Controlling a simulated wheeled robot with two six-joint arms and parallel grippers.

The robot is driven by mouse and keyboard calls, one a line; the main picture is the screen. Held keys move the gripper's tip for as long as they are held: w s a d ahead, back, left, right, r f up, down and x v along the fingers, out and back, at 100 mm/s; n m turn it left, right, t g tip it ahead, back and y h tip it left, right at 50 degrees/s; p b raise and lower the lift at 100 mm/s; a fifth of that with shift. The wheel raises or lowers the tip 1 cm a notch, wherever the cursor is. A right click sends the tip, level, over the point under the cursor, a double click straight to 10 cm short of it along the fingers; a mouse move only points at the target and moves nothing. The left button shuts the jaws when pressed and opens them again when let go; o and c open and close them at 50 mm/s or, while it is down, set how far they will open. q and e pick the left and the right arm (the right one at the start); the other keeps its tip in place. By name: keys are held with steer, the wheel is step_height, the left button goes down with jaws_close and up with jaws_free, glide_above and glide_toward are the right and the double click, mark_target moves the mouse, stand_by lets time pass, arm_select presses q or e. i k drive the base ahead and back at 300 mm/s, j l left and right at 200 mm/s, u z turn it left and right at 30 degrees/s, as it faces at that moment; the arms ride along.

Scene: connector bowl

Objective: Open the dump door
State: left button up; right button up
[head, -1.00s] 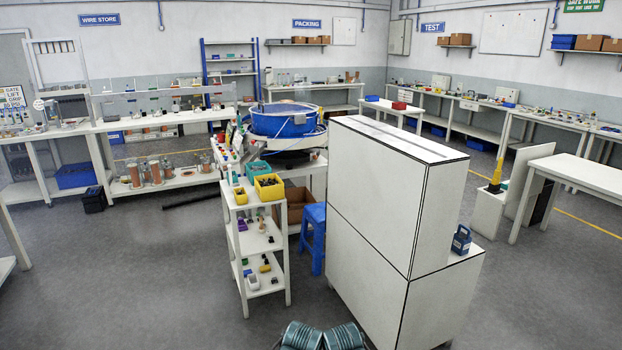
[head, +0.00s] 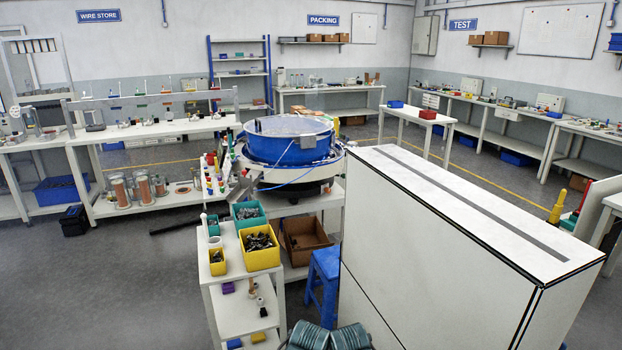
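The blue connector bowl (head: 270,150) stands on a round white-rimmed feeder on a white bench, ahead and a little left of the middle in the head view. A small grey plate (head: 307,142) shows on the right front of its wall. I cannot tell whether this plate is the dump door, or whether it is open or shut. A metal chute (head: 243,188) is at the bowl's left front. Neither of my grippers is in view.
A tall white cabinet (head: 440,215) fills the right foreground. A white shelf cart (head: 240,312) with yellow and teal bins stands in front of the bench. A blue stool (head: 322,283) sits between cart and cabinet. Grey floor (head: 120,290) is free on the left.

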mark_target(244, 181)
steer(key=i+l+u, duration=0.1)
steer(key=i+u, duration=0.15)
steer(key=i, duration=0.2)
steer(key=i+l+u, duration=0.25)
steer(key=i, duration=0.2)
steer(key=i+l+u, duration=0.25)
steer(key=i, duration=0.2)
steer(key=j, duration=0.1)
